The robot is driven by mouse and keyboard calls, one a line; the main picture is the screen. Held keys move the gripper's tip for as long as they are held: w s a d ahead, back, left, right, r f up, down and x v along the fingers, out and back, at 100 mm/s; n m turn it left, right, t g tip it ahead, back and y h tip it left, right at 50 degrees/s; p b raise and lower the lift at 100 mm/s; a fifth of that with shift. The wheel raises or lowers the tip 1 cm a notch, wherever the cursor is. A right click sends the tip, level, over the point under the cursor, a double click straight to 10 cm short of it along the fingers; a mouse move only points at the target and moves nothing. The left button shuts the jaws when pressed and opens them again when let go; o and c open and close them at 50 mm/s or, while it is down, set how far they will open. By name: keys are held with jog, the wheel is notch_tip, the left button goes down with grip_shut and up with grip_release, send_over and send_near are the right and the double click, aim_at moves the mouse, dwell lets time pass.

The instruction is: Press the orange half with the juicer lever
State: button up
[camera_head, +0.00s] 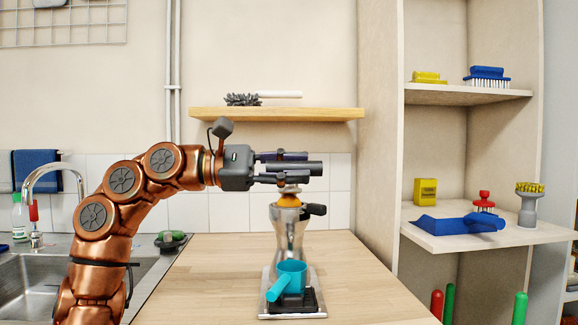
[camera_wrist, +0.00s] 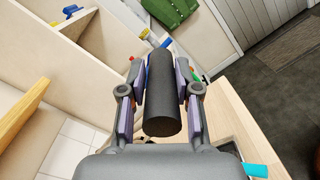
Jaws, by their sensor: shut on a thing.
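My gripper (camera_head: 296,167) is shut on the dark cylindrical lever handle (camera_head: 315,167), one finger on each side. The wrist view shows the handle (camera_wrist: 163,110) between the two fingers. The silver juicer (camera_head: 287,232) stands upright on the counter below. The orange half (camera_head: 289,200) sits at its top, cut side not visible. A small pale metal part (camera_head: 289,188) is just above the orange half; I cannot tell whether they touch. A teal cup (camera_head: 292,272) with a handle stands at the juicer's front, over its black base (camera_head: 310,301).
A metal tray (camera_head: 266,298) lies under the juicer on the wooden counter (camera_head: 215,280). A sink (camera_head: 40,285) is at left. A wooden shelf (camera_head: 330,114) with a brush is behind. Side shelves (camera_head: 520,241) at right hold brushes and a blue scoop.

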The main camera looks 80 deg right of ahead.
jog(key=o, duration=0.7)
jog(key=v, duration=1.2)
dwell(0.4)
